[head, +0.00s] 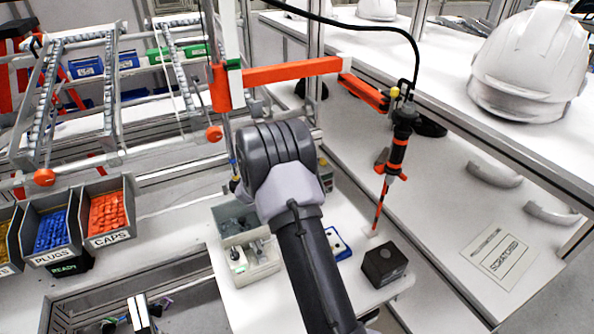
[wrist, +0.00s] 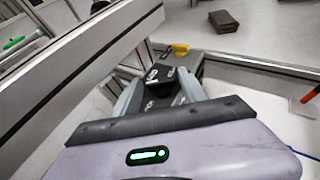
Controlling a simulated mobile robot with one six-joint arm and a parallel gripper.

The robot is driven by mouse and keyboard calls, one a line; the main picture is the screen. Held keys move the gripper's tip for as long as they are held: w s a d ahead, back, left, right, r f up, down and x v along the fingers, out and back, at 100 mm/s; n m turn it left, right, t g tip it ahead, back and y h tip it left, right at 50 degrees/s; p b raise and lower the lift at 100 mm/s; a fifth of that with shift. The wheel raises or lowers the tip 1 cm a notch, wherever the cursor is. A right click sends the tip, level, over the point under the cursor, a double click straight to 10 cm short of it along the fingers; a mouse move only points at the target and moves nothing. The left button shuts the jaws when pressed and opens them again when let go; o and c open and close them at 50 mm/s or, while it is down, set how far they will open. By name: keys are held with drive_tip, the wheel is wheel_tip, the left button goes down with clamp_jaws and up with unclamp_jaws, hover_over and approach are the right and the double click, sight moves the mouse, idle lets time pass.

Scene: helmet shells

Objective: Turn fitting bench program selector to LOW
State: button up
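I cannot pick out the program selector or its LOW mark for certain. In the head view a small panel (head: 325,174) with coloured spots shows just right of my wrist, partly hidden by it. A black box (head: 384,264) stands on the white bench top (head: 385,295); its markings are too small to read. My gripper is hidden behind my arm in the head view. In the wrist view my gripper (wrist: 160,92) has its two grey fingers apart. Dark parts with white marks show between and beyond them; I cannot tell what these are, and nothing is clearly held.
An orange-jointed arm (head: 290,71) carries a hanging driver (head: 398,150) over the bench's right side. A white shelf (head: 455,165) with a white helmet shell (head: 532,62) is at right. PLUGS (head: 52,230) and CAPS (head: 108,212) bins are at left.

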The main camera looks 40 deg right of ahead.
clamp_jaws()
drive_tip(key=shift+w+r+m+g+p, duration=0.2)
drive_tip(key=shift+m+g+p, duration=0.25)
drive_tip(key=shift+m+g, duration=0.2)
drive_tip(key=shift+f+m+g+h, duration=0.15)
drive_tip(key=shift+m+g+h, duration=0.35)
drive_tip(key=shift+m+g, duration=0.7)
drive_tip(key=shift+o, duration=2)
unclamp_jaws()
drive_tip(key=shift+a, duration=0.1)
drive_tip(key=p+v, duration=0.2)
drive_tip(key=v, duration=1.5)
drive_tip(key=shift+a, duration=0.15)
drive_tip(key=shift+w, duration=0.15)
